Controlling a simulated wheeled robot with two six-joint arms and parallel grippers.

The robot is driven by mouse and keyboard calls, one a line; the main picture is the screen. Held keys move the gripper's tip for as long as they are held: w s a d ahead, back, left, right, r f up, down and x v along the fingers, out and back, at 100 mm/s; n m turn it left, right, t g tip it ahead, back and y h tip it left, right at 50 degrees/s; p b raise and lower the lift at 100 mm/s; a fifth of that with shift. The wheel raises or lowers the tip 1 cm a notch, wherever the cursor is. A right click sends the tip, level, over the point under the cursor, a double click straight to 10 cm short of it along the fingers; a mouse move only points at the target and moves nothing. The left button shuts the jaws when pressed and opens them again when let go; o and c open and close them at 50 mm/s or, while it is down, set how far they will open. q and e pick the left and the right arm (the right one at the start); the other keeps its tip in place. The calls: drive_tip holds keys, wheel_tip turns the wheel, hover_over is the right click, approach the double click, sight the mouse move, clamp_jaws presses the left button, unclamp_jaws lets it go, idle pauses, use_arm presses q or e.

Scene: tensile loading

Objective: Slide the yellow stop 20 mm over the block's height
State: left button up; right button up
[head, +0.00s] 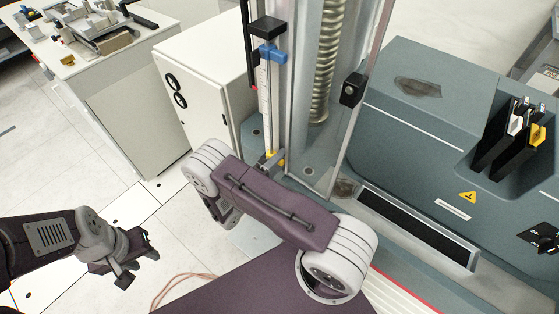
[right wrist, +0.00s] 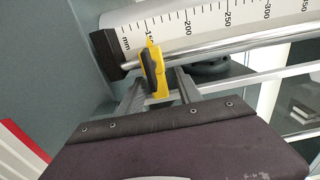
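The yellow stop (right wrist: 154,72) sits on a metal rod beside a millimetre scale (right wrist: 215,22), near the rod's black end piece (right wrist: 106,54). In the head view the yellow stop (head: 271,154) is low on the upright scale (head: 264,100). My right gripper (right wrist: 164,84) is open, its two fingertips on either side of the yellow stop, with a gap visible on the right. In the head view my right gripper (head: 268,163) is partly hidden by its own arm. My left gripper (head: 139,262) is open and empty at lower left. I cannot make out which part is the block.
A blue stop (head: 268,53) is higher on the same scale, below a black bracket (head: 267,27). A clear guard and lead screw (head: 326,60) stand right beside the scale. A grey-green machine housing (head: 430,120) fills the right. A white cabinet (head: 205,95) stands behind.

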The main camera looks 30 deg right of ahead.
drive_tip(key=shift+a, duration=0.15)
drive_tip(key=b+v, duration=0.1)
drive_tip(key=v, duration=0.7)
drive_tip(key=shift+s+a+b, duration=0.25)
drive_tip(key=shift+a+b, duration=0.05)
drive_tip(key=shift+a, duration=0.05)
